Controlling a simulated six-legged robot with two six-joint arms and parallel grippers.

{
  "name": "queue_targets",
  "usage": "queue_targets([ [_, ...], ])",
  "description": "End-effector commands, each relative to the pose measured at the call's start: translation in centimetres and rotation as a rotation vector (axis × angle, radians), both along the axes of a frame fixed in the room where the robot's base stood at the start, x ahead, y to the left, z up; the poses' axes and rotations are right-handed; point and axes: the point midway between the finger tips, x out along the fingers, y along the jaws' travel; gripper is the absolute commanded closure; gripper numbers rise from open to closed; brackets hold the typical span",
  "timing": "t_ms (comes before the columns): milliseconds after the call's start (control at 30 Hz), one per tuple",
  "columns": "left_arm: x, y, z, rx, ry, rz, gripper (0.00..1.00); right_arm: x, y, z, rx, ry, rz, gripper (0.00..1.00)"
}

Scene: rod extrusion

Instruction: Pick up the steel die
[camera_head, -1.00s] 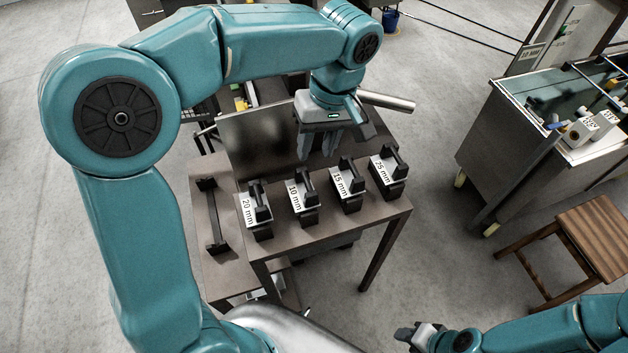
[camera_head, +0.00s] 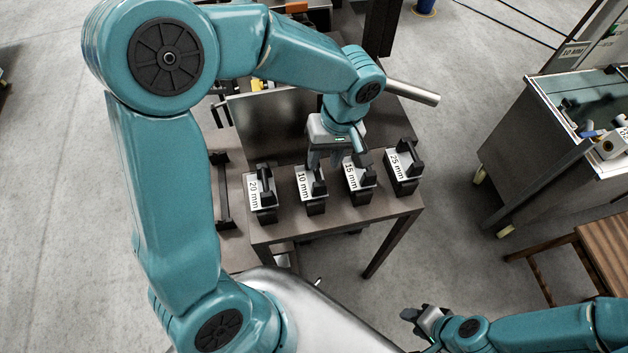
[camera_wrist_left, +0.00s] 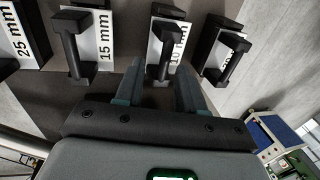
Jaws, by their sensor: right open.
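Several dark dies with white labels and black bar handles stand in a row on the brown table: 20 mm (camera_head: 262,197), 10 mm (camera_head: 312,190), 15 mm (camera_head: 359,178) and 25 mm (camera_head: 404,168). I cannot tell by look which is steel. My left gripper (camera_head: 322,160) is over the 10 mm die. In the left wrist view its two fingers (camera_wrist_left: 160,78) are apart and empty, with the 10 mm handle (camera_wrist_left: 166,52) just ahead, between their lines. Contact cannot be told. My right gripper (camera_head: 420,318) is open at the bottom right, away from the table.
The table (camera_head: 385,207) has a bare strip in front of the dies. A dark flat panel (camera_head: 265,128) is behind them. A metal tank (camera_head: 530,150) and a wooden stool (camera_head: 590,255) stand to the right. Floor between them is clear.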

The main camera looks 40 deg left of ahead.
Motion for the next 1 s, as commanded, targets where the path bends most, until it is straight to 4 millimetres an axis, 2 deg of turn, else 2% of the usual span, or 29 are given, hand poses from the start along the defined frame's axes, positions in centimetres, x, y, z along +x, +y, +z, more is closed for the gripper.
queue_targets([
  [233, -0.7, 0.8, -2.9, 0.000, 0.005, 0.002, 0.61, 0.0, 0.0, 1.1, 0.000, 0.000, 0.000, 0.57],
  [367, -0.7, 1.0, -4.7, -0.001, 0.003, 0.002, 0.61, 0.0, 0.0, 1.1, 0.000, 0.000, 0.000, 0.57],
  [633, -0.7, 1.0, -5.1, -0.001, 0.000, 0.000, 0.61, 0.0, 0.0, 1.1, 0.000, 0.000, 0.000, 0.57],
  [667, -0.7, 1.0, -5.1, -0.001, 0.000, 0.000, 0.68, 0.0, 0.0, 1.1, 0.000, 0.000, 0.000, 0.57],
  [700, -0.7, 1.0, -5.1, -0.001, 0.000, 0.000, 0.81, 0.0, 0.0, 1.1, 0.000, 0.000, 0.000, 0.57],
  [767, -0.6, 1.0, -5.1, -0.001, 0.000, 0.000, 1.00, 0.0, 0.0, 1.1, 0.000, 0.000, 0.000, 0.57],
  [1000, -0.7, 1.0, -5.1, -0.001, 0.000, 0.000, 1.00, 0.0, 0.0, 1.1, 0.000, 0.000, 0.000, 0.57],
])
